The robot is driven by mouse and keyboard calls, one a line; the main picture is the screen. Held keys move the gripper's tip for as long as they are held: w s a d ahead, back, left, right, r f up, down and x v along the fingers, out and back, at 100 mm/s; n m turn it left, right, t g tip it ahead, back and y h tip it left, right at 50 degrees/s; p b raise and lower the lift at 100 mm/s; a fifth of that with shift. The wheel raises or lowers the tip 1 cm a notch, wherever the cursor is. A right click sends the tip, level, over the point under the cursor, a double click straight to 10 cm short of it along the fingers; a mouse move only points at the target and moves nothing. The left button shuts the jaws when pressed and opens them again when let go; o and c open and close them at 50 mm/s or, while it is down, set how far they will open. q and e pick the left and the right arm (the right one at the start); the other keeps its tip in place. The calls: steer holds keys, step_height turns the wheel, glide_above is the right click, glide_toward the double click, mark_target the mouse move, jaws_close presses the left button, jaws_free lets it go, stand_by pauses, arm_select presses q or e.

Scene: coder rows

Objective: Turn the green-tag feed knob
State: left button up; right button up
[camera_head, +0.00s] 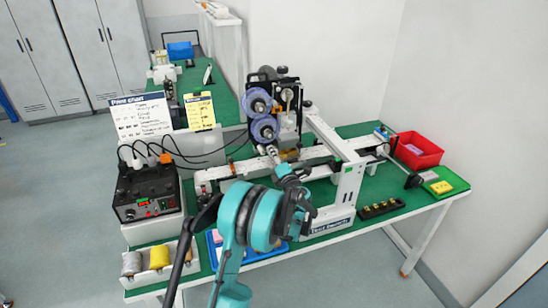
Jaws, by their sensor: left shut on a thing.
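My left gripper (273,153) reaches up from the bottom of the view to the front of the white coder machine (345,195), just below its two purple reels (262,116). Its small jaws are shut on a small part there that looks like a feed knob. The knob is mostly hidden by the jaws, and I cannot make out a green tag on it. My teal forearm and wrist cover part of the machine's lower front. My right gripper is not in view.
A black power unit (147,191) with cables stands left, above a tray of yellow and grey rolls (159,257). A blue tray (262,247) lies behind my wrist. A red bin (417,150) and a black holder (381,208) are at right.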

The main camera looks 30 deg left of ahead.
arm_select(q)
steer(key=shift+m, duration=0.4)
steer(key=o, duration=1.1)
steer(key=shift+o, duration=0.2)
steer(key=shift+d, duration=0.1)
steer(key=v, duration=1.1)
steer(key=shift+s+d, duration=0.25)
steer(key=shift+s, duration=0.1)
